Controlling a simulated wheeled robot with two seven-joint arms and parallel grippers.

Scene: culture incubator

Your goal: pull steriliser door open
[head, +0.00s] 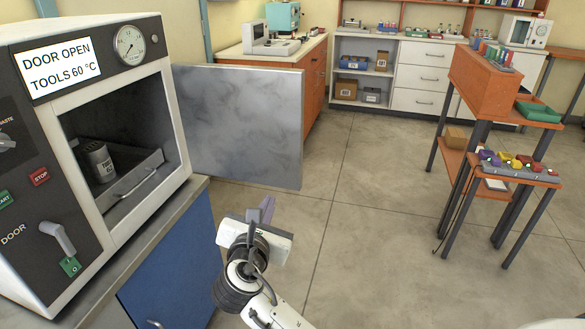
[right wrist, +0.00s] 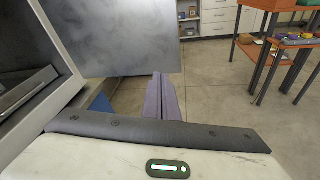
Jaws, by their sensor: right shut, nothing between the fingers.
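The steriliser (head: 85,200) stands at the left on a bench, with a display reading "DOOR OPEN TOOLS 60 °C". Its door (head: 238,125) is a grey metal panel, swung wide open to the right of the chamber. The door also fills the upper middle of the right wrist view (right wrist: 120,38). Inside the chamber are a tray with a handle (head: 135,185) and a labelled canister (head: 99,161). My right gripper (head: 266,208) is shut and empty, in front of and below the door's lower edge, apart from it. My left gripper is not in view.
A door lever (head: 58,238) with a green tag sits on the steriliser's front. An orange stand (head: 485,80) with coloured items is at the right. Cabinets (head: 418,75) line the back wall. The floor between is clear.

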